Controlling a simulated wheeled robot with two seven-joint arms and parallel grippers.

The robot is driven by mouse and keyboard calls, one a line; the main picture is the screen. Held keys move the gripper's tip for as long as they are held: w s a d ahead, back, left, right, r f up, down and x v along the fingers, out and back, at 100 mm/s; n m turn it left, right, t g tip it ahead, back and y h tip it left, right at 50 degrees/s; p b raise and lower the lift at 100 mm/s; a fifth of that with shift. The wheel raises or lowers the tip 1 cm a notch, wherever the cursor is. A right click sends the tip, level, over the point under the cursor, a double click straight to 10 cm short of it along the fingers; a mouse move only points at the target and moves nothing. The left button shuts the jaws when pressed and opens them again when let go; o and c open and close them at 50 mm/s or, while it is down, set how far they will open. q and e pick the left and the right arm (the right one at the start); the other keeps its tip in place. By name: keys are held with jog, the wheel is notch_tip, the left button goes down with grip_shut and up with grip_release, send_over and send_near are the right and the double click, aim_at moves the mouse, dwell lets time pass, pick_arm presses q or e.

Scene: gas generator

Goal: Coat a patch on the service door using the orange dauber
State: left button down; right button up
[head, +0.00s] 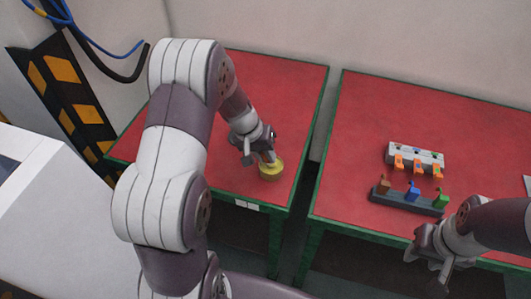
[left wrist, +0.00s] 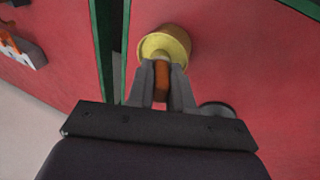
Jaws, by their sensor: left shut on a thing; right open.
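My left gripper (head: 262,157) is shut on the orange dauber and points down at a yellow pot (head: 272,172) on the left red table. In the left wrist view, the dauber's orange-brown handle (left wrist: 162,78) sits between the fingers. The yellow pot (left wrist: 168,40) is just beyond the fingertips. The dauber's lower end is at or in the pot's opening; its tip and depth are hidden. My right gripper (head: 432,257) is open and empty near the front edge of the right table. I cannot make out the service door.
The right red table (head: 360,140) holds a dark rack (head: 405,202) with brown, blue and green handled tools, and a pale rack (head: 415,152) with orange pieces. A narrow gap separates the tables. A grey round object (left wrist: 218,109) is partly hidden beside my left gripper. A white cabinet (head: 35,215) stands left.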

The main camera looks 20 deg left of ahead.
pick_arm(q)
notch_tip(320, 180, up, 7)
jog(key=p, duration=0.4)
jog(key=shift+f, duration=0.1)
pick_arm(e)
notch_tip(320, 180, up, 5)
jog(key=shift+f, duration=0.1)
